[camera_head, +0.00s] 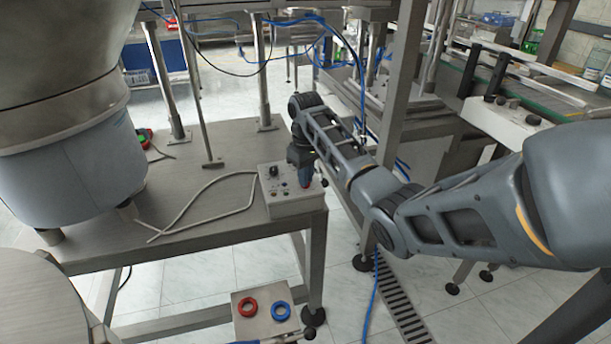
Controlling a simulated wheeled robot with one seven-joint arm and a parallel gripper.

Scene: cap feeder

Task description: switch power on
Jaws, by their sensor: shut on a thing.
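A small pale control box (290,207) sits on the front right corner of the metal table. Its top face carries a black knob (273,171) and a few small indicators or buttons. My arm reaches in from the right, and my gripper (304,180) points down at the right part of the box's top face. The gripper is shut on a switch there. The switch is mostly hidden by the fingers, so its position cannot be told.
A large metal feeder bowl (65,130) stands on the left of the table (200,228). A grey cable (185,210) lies across the tabletop. A lower plate (262,318) holds a red ring (248,307) and a blue ring (281,311). Posts and a conveyor (550,85) stand behind my arm.

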